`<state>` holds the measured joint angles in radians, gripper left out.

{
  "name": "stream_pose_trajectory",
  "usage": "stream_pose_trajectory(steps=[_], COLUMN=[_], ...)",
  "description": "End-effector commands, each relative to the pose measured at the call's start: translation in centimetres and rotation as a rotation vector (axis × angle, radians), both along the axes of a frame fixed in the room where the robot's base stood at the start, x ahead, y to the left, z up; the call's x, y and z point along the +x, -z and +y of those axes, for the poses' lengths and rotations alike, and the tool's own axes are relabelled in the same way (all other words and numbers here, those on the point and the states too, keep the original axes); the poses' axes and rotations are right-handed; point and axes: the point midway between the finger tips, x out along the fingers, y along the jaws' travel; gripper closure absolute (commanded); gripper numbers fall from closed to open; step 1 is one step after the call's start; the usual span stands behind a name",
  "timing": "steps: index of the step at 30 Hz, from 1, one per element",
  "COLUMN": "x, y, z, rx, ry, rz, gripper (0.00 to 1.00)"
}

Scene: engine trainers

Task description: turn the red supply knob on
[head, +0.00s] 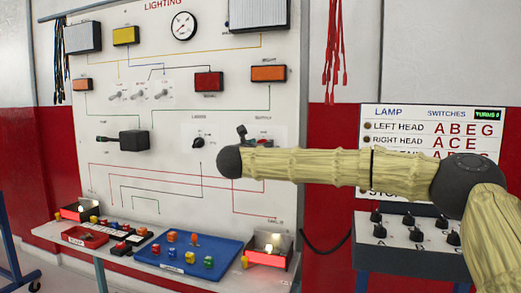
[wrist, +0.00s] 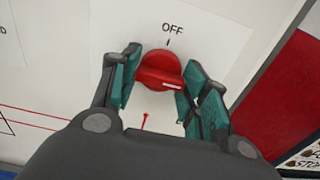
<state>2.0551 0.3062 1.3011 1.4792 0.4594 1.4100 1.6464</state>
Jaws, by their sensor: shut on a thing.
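The red supply knob (wrist: 158,65) is in the middle of the wrist view, on the white panel under the word OFF and a short black tick. Its raised bar lies roughly across the picture, with a white mark on its lower right part, away from the tick. My gripper (wrist: 161,76) has one teal-padded finger on each side and is shut on the knob. In the head view, a little of the red knob (head: 263,142) shows above my arm, under the label SUPPLY. My arm hides the rest, and most of my gripper (head: 245,136) is hidden too.
A black knob (head: 198,143) sits left of the supply knob on the lighting panel (head: 130,195). A shelf below holds a blue tray (head: 215,262) and a lit red box (head: 268,255). A lamp switches board (head: 385,112) stands at right.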

Motion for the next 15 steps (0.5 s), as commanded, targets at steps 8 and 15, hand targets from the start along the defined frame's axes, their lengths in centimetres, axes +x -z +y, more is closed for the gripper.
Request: stream_pose_trajectory(steps=[8, 15], x=[0.00, -0.15], y=[0.05, 0.00], z=[0.00, 0.06], rx=[0.000, 0.000], ry=[0.000, 0.000], rz=[0.001, 0.000], gripper=[0.33, 0.33])
